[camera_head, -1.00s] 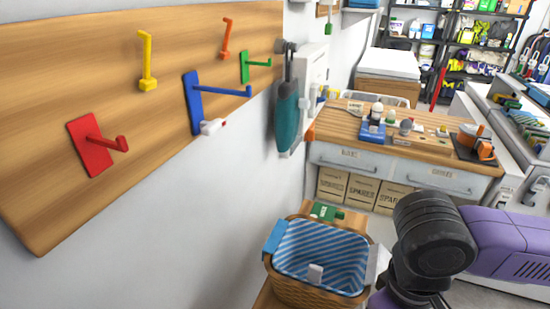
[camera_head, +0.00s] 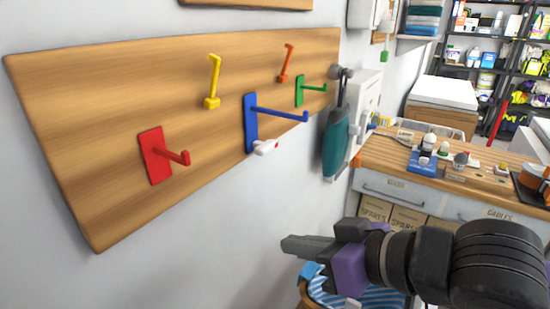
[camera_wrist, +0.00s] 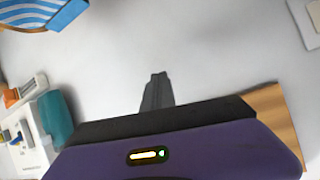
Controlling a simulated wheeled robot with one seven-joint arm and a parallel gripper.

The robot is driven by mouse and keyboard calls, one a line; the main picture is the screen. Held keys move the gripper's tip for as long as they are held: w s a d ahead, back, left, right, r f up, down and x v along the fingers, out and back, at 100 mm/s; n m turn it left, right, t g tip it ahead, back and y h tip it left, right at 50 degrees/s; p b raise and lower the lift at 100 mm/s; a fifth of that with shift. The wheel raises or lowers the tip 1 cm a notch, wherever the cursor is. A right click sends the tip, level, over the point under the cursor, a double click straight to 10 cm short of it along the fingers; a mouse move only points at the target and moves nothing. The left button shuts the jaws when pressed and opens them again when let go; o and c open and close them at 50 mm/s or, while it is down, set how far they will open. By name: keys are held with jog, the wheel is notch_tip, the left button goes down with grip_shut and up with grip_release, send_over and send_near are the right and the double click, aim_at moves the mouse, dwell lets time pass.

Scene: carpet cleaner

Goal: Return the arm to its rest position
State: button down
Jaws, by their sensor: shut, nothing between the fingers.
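My gripper (camera_head: 287,243) is in front of the white wall, below the hook board, in the head view. Its fingers point left and are shut with nothing between them. My purple and black wrist and arm stretch to the lower right. In the wrist view my gripper (camera_wrist: 158,76) shows as dark closed fingertips beyond the purple body, with plain pale surface around them. Nothing touches the fingers.
A wooden board (camera_head: 90,95) carries red (camera_head: 155,155), yellow (camera_head: 212,85), blue (camera_head: 251,123), orange (camera_head: 286,62) and green (camera_head: 300,90) hooks. A teal item (camera_head: 337,140) hangs beside it. A blue-striped basket (camera_head: 385,298) is partly hidden behind my arm. A cluttered workbench (camera_head: 385,155) stands right.

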notch_tip(320, 180, up, 16)
jog(key=w+a+m+t+y, duration=0.1)
jog(key=t+y, duration=0.4)
jog(key=t, duration=0.2)
jog(key=s+d+r+m+t+h, duration=0.1)
jog(key=d+r+m+t+h, duration=0.1)
jog(key=d+m+t+h, duration=0.65)
jog(key=s+d+f+m+g+h, duration=0.1)
jog(key=s+d+f+m+h, duration=0.15)
jog(key=f, duration=0.35)
jog(key=s+d+f+m+h, duration=0.1)
jog(key=s+d+f+h, duration=0.25)
jog(key=f, duration=0.25)
jog(key=s+d+f+m+g+h, duration=0.1)
jog(key=s+d+f+m+h, duration=0.1)
jog(key=s+d+f+h, duration=0.3)
jog(key=s+a+f+n+g+y, duration=0.2)
jog(key=s+f+n+g+y, duration=0.3)
jog(key=s+f, duration=1.4)
jog(key=shift+s+a+f+n+g, duration=0.15)
jog(key=shift+s+a+n+g, duration=0.05)
jog(key=shift+s+n+g, duration=0.85)
